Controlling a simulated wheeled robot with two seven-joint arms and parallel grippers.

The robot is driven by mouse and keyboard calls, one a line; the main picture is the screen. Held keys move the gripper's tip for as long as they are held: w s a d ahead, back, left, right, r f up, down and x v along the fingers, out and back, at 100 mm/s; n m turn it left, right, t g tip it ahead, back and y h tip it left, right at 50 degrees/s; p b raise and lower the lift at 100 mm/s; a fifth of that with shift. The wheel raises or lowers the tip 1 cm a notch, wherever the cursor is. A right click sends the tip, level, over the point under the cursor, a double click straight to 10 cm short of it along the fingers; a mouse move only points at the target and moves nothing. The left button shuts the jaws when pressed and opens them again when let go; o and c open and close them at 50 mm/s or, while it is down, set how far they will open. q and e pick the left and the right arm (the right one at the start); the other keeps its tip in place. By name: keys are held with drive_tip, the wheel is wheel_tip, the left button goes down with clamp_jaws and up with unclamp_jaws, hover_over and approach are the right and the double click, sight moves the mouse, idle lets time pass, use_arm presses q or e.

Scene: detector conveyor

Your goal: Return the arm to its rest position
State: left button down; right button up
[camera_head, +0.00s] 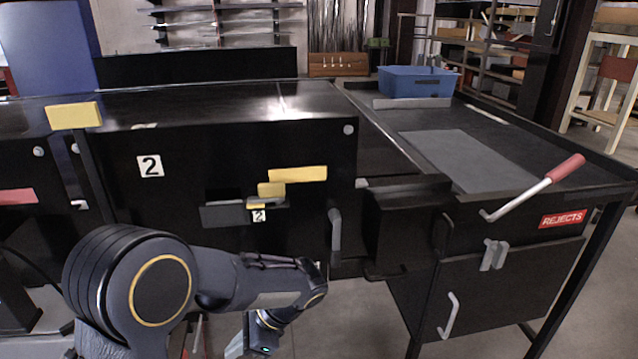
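My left arm comes in from the lower left, bends at the elbow, and reaches right across the lower picture in front of the black detector cabinet (100,190). Its wrist end folds down near the bottom edge, where my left gripper (250,340) shows only in part. Its fingers are not clear enough to tell open from shut, and I see nothing held. My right arm and gripper are not in view.
The black cabinet, with number 2 labels and yellow handles (298,174), stands close behind my arm. To the right is the rejects bench (470,215) with a red-gripped lever (535,188) and a blue bin (415,82). Bare floor (350,320) lies between them.

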use_arm(q)
drive_tip(key=s+r+n+t+h, duration=0.4)
drive_tip(key=s+n+h, duration=0.1)
drive_tip(key=s+n, duration=0.3)
drive_tip(key=s+a+r+n+t+h, duration=0.1)
drive_tip(key=s+r+n+t+h, duration=0.2)
drive_tip(key=s+n+h, duration=0.3)
drive_tip(key=shift+s+r+n+t+h, duration=0.35)
drive_tip(key=shift+s+r+n, duration=0.2)
drive_tip(key=shift+s+n, duration=0.95)
drive_tip(key=shift+s+m, duration=0.3)
drive_tip(key=shift+m, duration=0.1)
